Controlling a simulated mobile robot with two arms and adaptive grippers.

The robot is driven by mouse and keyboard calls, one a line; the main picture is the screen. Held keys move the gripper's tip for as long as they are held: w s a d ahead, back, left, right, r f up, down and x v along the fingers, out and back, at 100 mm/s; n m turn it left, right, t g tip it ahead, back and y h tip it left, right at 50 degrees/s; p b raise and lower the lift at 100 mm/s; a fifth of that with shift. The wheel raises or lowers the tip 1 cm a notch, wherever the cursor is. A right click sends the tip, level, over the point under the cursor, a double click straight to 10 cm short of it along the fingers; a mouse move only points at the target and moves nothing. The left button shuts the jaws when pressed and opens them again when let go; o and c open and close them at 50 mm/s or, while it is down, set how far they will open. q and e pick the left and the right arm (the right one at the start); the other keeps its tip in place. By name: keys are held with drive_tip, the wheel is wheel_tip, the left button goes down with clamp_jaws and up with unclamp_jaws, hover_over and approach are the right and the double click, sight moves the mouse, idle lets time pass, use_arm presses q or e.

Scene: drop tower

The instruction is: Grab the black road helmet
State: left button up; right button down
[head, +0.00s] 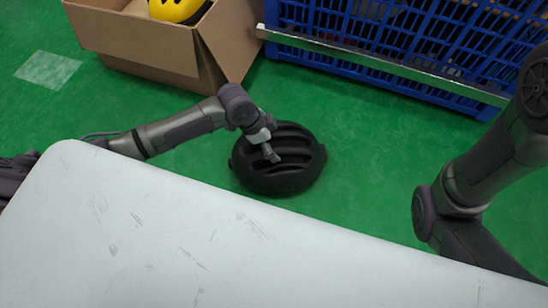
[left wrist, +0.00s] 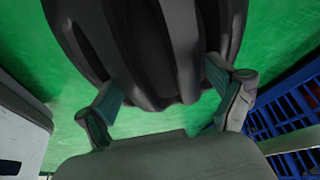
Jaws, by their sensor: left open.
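The black road helmet (head: 300,171) lies on the green floor with its vented, ribbed shell facing up. My left gripper (head: 268,150) is over the helmet's left part in the head view. In the left wrist view the helmet (left wrist: 150,40) fills the top middle, and my open left gripper (left wrist: 163,80) has one finger on each side of its near end. I cannot tell whether the fingers touch the shell. My right arm shows at the right of the head view, but its gripper is out of the picture.
A cardboard box (head: 135,45) with a yellow helmet (head: 178,8) stands behind left. A blue crate (head: 385,45) with a metal rail (head: 390,68) stands behind right. A pale scratched surface (head: 210,250) fills the foreground. Green floor is clear right of the black helmet.

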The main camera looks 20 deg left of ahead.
use_arm(q)
drive_tip(key=shift+w+d+f, duration=0.1)
drive_tip(key=shift+d+f, duration=0.15)
drive_tip(key=shift+f, duration=0.35)
drive_tip(key=c, duration=1.5)
drive_tip(key=shift+r, duration=0.1)
